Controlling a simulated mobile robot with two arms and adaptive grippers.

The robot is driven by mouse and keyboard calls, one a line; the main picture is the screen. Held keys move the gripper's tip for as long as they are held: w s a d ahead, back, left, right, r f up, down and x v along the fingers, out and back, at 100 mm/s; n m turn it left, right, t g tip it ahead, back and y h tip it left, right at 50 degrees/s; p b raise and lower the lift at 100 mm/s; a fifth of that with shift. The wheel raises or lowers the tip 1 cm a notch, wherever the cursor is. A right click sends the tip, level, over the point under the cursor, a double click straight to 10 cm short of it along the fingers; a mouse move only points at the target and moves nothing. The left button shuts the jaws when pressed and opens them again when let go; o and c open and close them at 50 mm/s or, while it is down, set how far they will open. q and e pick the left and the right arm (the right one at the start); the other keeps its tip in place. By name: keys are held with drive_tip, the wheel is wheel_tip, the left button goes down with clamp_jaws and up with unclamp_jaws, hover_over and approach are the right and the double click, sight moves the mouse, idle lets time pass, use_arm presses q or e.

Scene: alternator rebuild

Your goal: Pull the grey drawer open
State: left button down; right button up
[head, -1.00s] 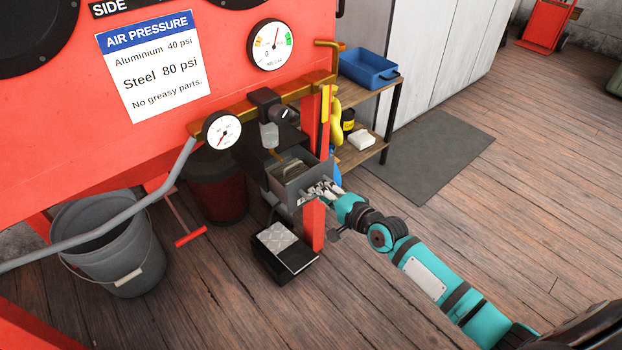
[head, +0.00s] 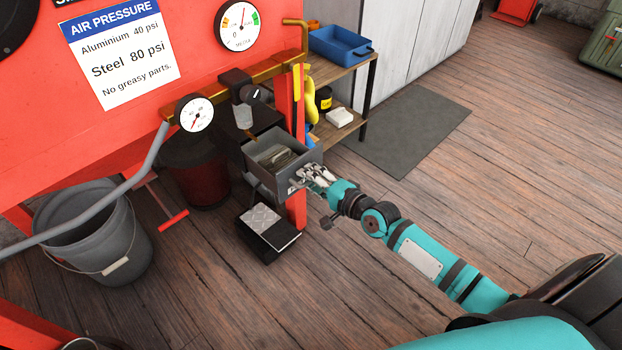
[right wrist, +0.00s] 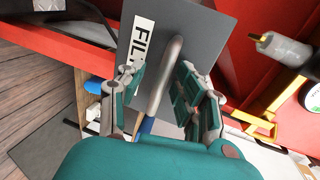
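The grey drawer (head: 270,178) stands pulled out of its dark housing under the red machine, and grey items show inside it. Its front, with a white label reading "FIL…", fills the upper middle of the right wrist view (right wrist: 205,35). A grey bow handle (right wrist: 168,75) sticks out from this front. My right gripper (head: 312,177) is at the drawer front. In the right wrist view its fingers (right wrist: 160,95) stand apart on both sides of the handle, with visible gaps. My left gripper is not in view.
A black foot pedal (head: 268,232) stands on the floor below the drawer. A grey bucket (head: 95,240) is at the left. A wooden shelf (head: 340,130) with a blue bin (head: 340,45) stands behind.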

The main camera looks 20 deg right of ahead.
drive_tip(key=v, duration=1.2)
idle(0.4)
